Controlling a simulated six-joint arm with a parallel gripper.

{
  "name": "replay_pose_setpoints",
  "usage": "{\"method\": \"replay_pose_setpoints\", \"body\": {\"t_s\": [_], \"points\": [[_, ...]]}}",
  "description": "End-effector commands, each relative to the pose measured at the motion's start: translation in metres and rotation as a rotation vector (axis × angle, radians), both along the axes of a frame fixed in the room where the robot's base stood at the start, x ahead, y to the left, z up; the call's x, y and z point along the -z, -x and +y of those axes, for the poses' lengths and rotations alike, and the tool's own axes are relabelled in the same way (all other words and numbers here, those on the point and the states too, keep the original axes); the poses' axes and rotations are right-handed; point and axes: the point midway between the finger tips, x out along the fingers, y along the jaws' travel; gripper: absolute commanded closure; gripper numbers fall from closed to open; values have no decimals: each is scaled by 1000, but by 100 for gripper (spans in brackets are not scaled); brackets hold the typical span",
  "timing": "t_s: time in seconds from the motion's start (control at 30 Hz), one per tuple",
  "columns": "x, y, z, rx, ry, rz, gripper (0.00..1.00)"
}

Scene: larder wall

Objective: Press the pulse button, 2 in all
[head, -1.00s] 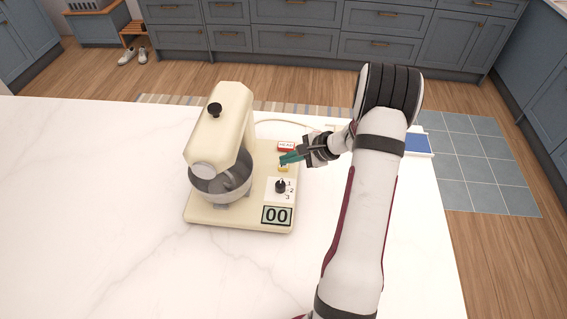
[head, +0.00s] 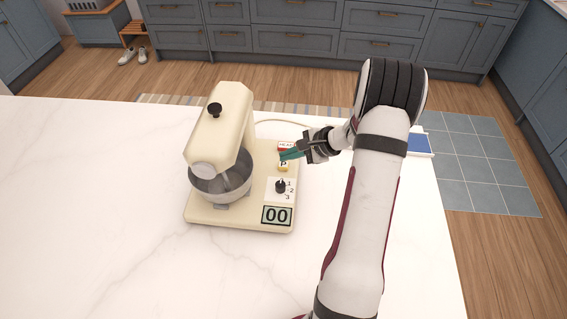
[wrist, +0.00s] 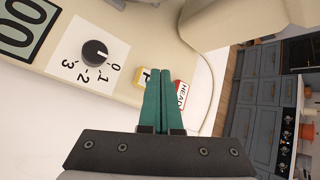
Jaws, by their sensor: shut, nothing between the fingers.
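The cream stand mixer (head: 220,130) stands on the white counter, its base panel to the right of the bowl. The yellow pulse button (head: 284,166), marked P, sits on the panel; in the wrist view the button (wrist: 145,76) is partly hidden behind the fingers. The red-and-white HEAD button (head: 286,146) lies just behind it and shows in the wrist view (wrist: 181,93). My gripper (head: 283,157) is shut and empty, its teal fingertips over the panel between the two buttons. In the wrist view the fingers (wrist: 160,72) lie together. I cannot tell whether they touch anything.
The speed dial (head: 280,186) with marks 0 to 3 and the display (head: 277,215) reading 00 are in front of the pulse button. A blue-and-white item (head: 419,144) lies at the counter's right edge. The left counter is clear.

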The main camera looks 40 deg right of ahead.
Motion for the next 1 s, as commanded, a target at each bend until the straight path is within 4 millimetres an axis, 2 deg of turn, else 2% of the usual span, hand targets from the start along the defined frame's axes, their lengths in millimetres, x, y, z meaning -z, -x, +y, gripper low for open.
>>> {"method": "replay_pose_setpoints", "body": {"t_s": [0.27,0.7,1.0], "points": [[-2,0,0,0,1,-1,100],[-44,0,-1,-1,3,-2,100],[-50,0,0,0,0,0,100]]}}
